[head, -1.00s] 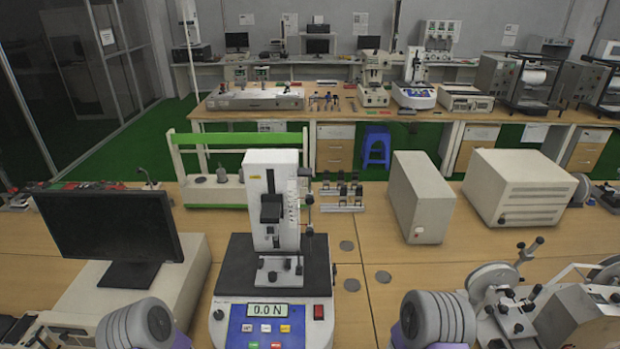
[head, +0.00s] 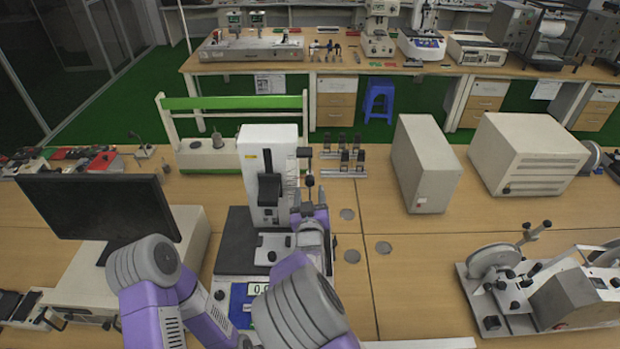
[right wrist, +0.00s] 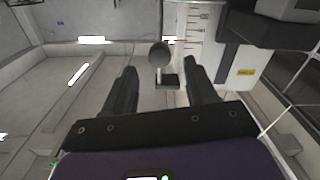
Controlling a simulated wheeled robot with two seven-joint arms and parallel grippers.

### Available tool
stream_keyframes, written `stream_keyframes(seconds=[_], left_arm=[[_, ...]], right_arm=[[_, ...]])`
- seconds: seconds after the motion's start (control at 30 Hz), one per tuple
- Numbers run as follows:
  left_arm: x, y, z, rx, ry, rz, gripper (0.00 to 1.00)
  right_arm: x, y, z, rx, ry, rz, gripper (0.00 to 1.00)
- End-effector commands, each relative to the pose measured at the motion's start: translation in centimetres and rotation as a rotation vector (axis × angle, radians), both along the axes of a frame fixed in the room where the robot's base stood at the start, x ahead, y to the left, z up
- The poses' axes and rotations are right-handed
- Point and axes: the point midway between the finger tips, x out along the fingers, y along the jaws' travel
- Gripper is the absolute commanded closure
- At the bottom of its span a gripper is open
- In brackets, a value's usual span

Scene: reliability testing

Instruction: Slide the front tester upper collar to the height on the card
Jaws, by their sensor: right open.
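The front tester (head: 255,148) is a white column on a dark base, with a black clamp on its face and a printed scale at its right side. A thin rod with dark pieces stands beside the scale; a dark round piece (head: 309,180), perhaps the upper collar, is on it. It seems to show in the right wrist view (right wrist: 159,53), with a dark block (right wrist: 170,82) near it. My right gripper (head: 309,208) is open just below the round piece; its fingers (right wrist: 160,72) stand either side, apparently not touching. My left gripper is out of view. I see no readable card.
A monitor (head: 100,208) stands left of the tester. A green-and-white frame (head: 235,103) and small black fixtures (head: 345,155) are behind it. Two beige boxes (head: 425,165) (head: 530,150) and a wheeled device (head: 540,285) are to the right. The table between is mostly clear.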

Motion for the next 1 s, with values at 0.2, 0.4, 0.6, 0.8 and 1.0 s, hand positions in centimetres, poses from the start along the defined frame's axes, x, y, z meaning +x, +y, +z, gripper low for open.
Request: stream_keyframes(seconds=[0.2, 0.4, 0.6, 0.8, 1.0], left_arm=[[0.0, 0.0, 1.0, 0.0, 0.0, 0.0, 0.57], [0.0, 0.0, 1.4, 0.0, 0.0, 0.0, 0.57], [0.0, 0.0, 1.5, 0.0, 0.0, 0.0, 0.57], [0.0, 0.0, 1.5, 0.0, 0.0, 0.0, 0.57], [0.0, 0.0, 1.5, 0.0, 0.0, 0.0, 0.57]], right_arm=[[3.3, -0.1, 0.0, -0.003, 0.002, 0.0, 0.43], [5.1, -0.1, 0.0, -0.002, 0.002, 0.0, 0.43], [5.6, -0.1, -0.1, -0.001, 0.004, 0.0, 0.43], [5.6, -0.1, -0.1, -0.001, 0.004, 0.0, 0.46], [5.6, -0.1, -0.1, -0.001, 0.004, 0.0, 0.77]])
